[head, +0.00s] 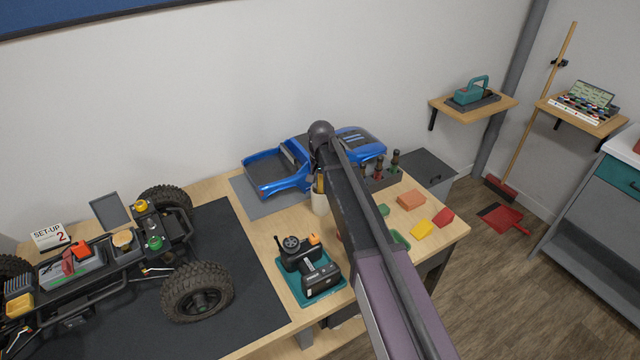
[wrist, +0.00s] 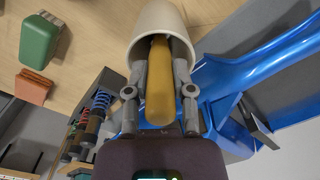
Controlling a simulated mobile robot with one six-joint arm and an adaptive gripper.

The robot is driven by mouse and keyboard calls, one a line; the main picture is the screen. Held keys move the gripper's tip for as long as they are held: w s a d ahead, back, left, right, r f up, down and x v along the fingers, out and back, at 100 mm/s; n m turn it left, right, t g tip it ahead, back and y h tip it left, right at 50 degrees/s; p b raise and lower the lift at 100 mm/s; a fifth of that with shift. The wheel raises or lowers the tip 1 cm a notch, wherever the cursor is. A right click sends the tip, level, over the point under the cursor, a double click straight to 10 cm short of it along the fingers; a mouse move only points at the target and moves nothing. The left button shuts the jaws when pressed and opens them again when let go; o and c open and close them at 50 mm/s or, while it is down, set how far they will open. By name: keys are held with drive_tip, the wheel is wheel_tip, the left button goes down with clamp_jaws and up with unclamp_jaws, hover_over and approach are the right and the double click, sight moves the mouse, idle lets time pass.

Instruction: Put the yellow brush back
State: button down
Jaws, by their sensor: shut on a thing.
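The yellow brush (wrist: 160,90) shows in the wrist view as a rounded yellow handle between my fingers. My gripper (wrist: 160,56) is shut on it. The far end of the brush and my fingertips reach into the mouth of a cream cup (wrist: 158,14). The cup's inside and the brush's bristle end are hidden. In the head view the cup (head: 319,204) stands on the wooden table beside the blue truck body, partly behind my arm. My gripper is mostly hidden there by my own arm.
The blue truck body (head: 272,174) is close beside the cup. A rack of shock absorbers (head: 381,180) and several coloured blocks (head: 411,201) lie to the right. A radio transmitter (head: 312,272) lies in front. The crawler chassis (head: 110,262) fills the left.

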drive_tip(key=shift+f, duration=0.15)
drive_tip(key=shift+c, duration=2.4)
unclamp_jaws()
drive_tip(key=shift+r, duration=0.25)
wheel_tip(320, 180, up, 12)
drive_tip(key=p, duration=1.2)
drive_tip(key=shift+f, duration=0.1)
drive_tip(key=s+d+n, duration=0.2)
drive_tip(key=s+d, duration=2)
drive_tip(key=s, duration=0.3)
drive_tip(key=shift+s+d, duration=0.4)
